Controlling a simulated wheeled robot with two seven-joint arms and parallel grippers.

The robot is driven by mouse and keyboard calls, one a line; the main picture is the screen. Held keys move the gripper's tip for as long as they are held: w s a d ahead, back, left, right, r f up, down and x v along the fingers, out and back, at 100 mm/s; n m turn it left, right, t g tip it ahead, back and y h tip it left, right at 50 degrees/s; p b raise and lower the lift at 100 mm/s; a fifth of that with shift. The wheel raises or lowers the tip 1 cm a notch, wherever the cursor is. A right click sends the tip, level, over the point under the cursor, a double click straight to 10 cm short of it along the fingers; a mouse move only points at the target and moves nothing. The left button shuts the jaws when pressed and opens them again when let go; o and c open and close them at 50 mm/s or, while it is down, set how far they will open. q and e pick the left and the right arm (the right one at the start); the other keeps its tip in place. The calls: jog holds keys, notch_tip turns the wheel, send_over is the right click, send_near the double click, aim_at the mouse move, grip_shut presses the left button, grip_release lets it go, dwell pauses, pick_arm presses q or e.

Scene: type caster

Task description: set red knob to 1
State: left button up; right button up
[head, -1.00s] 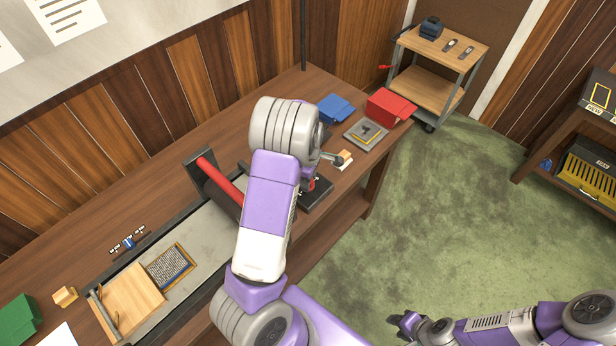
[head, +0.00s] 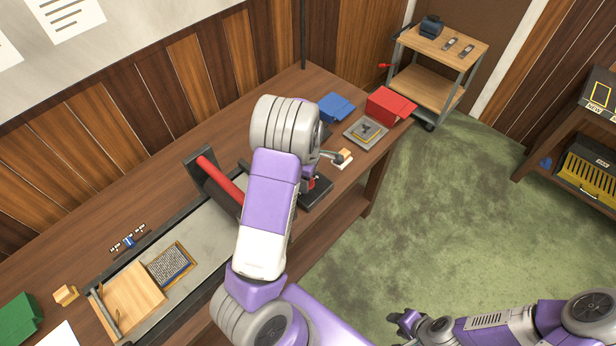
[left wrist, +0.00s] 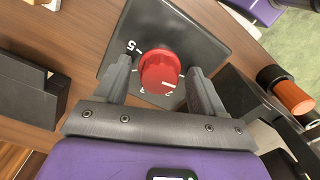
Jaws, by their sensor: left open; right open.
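The red knob (left wrist: 160,72) sits on a dark square plate (left wrist: 190,38) with white marks around it. In the left wrist view a white pointer line on the knob points to the lower right. A 5 is readable at the plate's upper left; the other numerals are partly hidden or too small to read surely. My left gripper (left wrist: 160,70) is open, with one finger on each side of the knob; I cannot tell whether they touch it. In the head view my left arm mostly hides the knob (head: 311,184). My right gripper (head: 405,323) is open and empty, low over the floor.
The bench (head: 105,208) carries a grey bed with a red roller (head: 220,174), a wooden block (head: 130,298), a blue item (head: 336,107) and a red box (head: 388,104).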

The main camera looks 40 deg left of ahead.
pick_arm(q)
notch_tip(320, 180, up, 8)
jog(key=shift+f+p, duration=0.25)
jog(key=shift+p, duration=0.4)
pick_arm(e)
jog(key=shift+r, duration=0.65)
